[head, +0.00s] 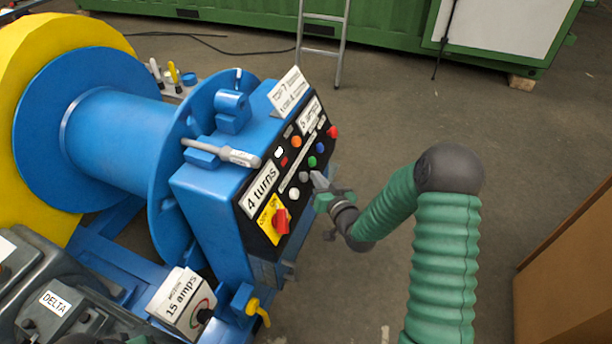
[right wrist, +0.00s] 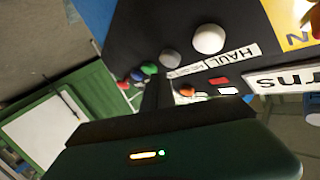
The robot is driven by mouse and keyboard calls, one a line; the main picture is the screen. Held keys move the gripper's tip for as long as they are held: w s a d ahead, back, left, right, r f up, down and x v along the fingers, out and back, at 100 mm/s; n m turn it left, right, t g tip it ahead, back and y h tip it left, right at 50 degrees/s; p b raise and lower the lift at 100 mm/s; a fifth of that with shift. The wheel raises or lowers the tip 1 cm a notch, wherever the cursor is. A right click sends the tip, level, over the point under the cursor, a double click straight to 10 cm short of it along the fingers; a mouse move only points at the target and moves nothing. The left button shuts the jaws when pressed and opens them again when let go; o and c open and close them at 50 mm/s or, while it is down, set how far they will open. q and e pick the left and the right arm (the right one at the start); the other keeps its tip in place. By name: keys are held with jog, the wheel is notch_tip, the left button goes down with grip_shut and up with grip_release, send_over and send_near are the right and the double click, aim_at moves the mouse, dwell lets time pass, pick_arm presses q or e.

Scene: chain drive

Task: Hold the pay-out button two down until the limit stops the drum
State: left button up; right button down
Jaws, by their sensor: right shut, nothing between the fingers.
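The blue control box carries a black button panel (head: 251,228) with white, grey, blue, green and red buttons. My right gripper (head: 316,180) is shut and empty, its tips close to the grey button (head: 304,177); I cannot tell whether they touch it. In the right wrist view the dark fingers (right wrist: 156,95) end just below the grey button (right wrist: 170,58), beside the white button (right wrist: 208,38). A label reading HAUL (right wrist: 238,54) lies near them; the rest of that label is unclear, and no pay-out wording is legible. The blue drum (head: 112,140) stands left of the box.
A red rotary switch (head: 281,221) on a yellow plate sits low on the panel. Signs read "4 turns" (head: 261,190) and "15 amps" (head: 183,300). A grey-handled tool (head: 235,156) lies on the box. Floor right of the panel is open; a brown box (head: 570,275) stands far right.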

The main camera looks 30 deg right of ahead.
jog(key=s+d+r+p, duration=0.2)
jog(key=s+d, duration=0.1)
jog(key=shift+s+r, duration=0.1)
jog(key=shift+s, duration=0.1)
dwell(0.4)
jog(key=shift+a, duration=0.1)
